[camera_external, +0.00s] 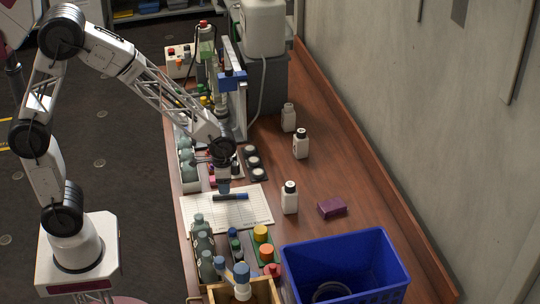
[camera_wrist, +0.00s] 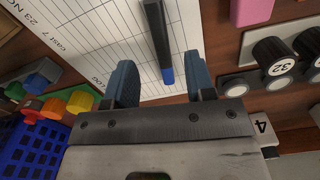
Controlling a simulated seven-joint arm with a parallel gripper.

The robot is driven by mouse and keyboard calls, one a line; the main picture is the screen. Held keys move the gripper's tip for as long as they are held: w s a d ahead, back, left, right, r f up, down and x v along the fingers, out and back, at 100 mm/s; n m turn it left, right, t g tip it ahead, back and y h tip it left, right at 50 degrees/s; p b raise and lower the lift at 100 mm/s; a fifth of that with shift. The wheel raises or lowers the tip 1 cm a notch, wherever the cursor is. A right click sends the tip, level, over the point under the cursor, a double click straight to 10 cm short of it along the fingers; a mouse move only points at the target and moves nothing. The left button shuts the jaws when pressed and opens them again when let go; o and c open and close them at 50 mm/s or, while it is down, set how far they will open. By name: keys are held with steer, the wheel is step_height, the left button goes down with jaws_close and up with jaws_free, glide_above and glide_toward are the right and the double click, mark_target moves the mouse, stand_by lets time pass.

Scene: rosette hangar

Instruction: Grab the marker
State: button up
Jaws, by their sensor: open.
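A dark marker with a blue end (camera_external: 231,197) lies on a white printed sheet (camera_external: 255,212) on the wooden bench. In the wrist view the marker (camera_wrist: 157,38) points lengthwise away from me, its blue end nearest. My gripper (camera_external: 224,187) is just above the marker, pointing down. In the wrist view my gripper (camera_wrist: 163,78) is open, with one blue finger on each side of the marker's line and nothing held. The height gap between the fingertips and the marker is hard to judge.
A blue crate (camera_external: 345,262) stands at the front right. White bottles (camera_external: 290,197) and a purple block (camera_external: 332,208) sit right of the sheet. Several grey-green bottles (camera_external: 203,240) and colored-cap jars (camera_external: 262,234) are in front.

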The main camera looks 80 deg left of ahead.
steer(key=shift+f, duration=2.5)
jaws_close()
steer(key=shift+r, duration=0.15)
steer(key=shift+r, duration=0.8)
steer(key=shift+s+r, duration=0.2)
steer(key=shift+r, duration=0.7)
steer(key=s, duration=0.5)
steer(key=s+r, duration=0.1)
steer(key=s, duration=0.9)
steer(key=shift+s+d+r, duration=0.15)
steer(key=shift+s, duration=0.2)
